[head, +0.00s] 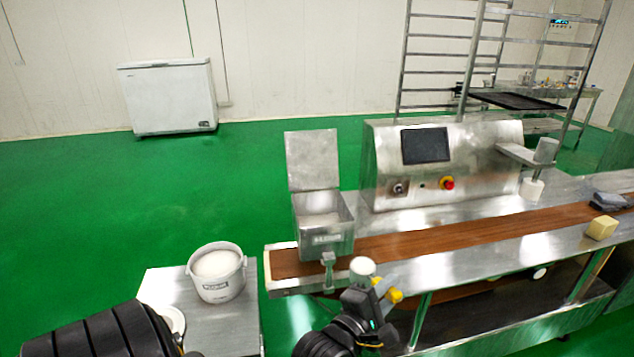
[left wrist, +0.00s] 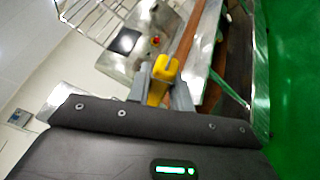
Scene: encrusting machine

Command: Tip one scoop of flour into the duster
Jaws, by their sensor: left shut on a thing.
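The duster is a steel box (head: 327,241) with its lid standing open, at the left end of the belt in the head view. A pale layer shows inside it. My left gripper (head: 372,300) is low in front of the belt's left end, shut on the scoop's yellow handle, which also shows between the fingers in the left wrist view (left wrist: 161,82). The scoop's white round end (head: 362,268) is to the right of and below the duster, apart from it. Whether flour is in the scoop I cannot tell. A white bucket of flour (head: 217,286) stands on a side table. My right gripper is out of view.
The steel side table (head: 228,328) also bears a white round dish (head: 172,318), partly hidden by my arm. The encrusting machine (head: 440,165) stands behind the brown belt (head: 450,238). A yellowish block (head: 601,228) and a grey cloth (head: 610,200) lie at the right.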

